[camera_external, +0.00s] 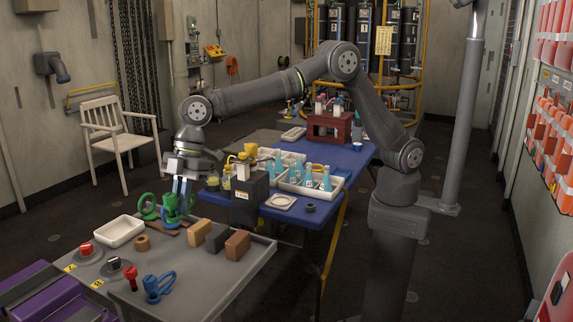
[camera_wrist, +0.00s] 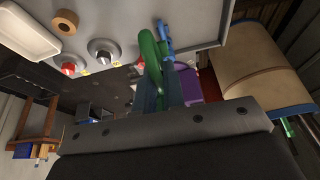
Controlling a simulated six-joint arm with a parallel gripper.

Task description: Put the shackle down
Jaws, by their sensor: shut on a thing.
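My gripper (camera_external: 181,190) points down over the far part of the grey table (camera_external: 205,283). It is shut on a green shackle (camera_external: 171,212), which shows below and beside the fingers. In the wrist view the green shackle (camera_wrist: 152,52) rises between the fingers of my gripper (camera_wrist: 168,88). I cannot tell whether it touches the tabletop. A rounded green part (camera_external: 147,206) shows just left of the fingers; I cannot tell whether it belongs to the same shackle. A blue shackle (camera_external: 160,287) lies near the table's front edge.
A white tray (camera_external: 120,231), a tan ring (camera_external: 142,243), red (camera_external: 86,249) and black (camera_external: 114,263) knobs and a red pin (camera_external: 130,277) are left of centre. Several blocks (camera_external: 220,238) stand to the right. The blue table (camera_external: 345,160) with bottles adjoins behind. The front right tabletop is clear.

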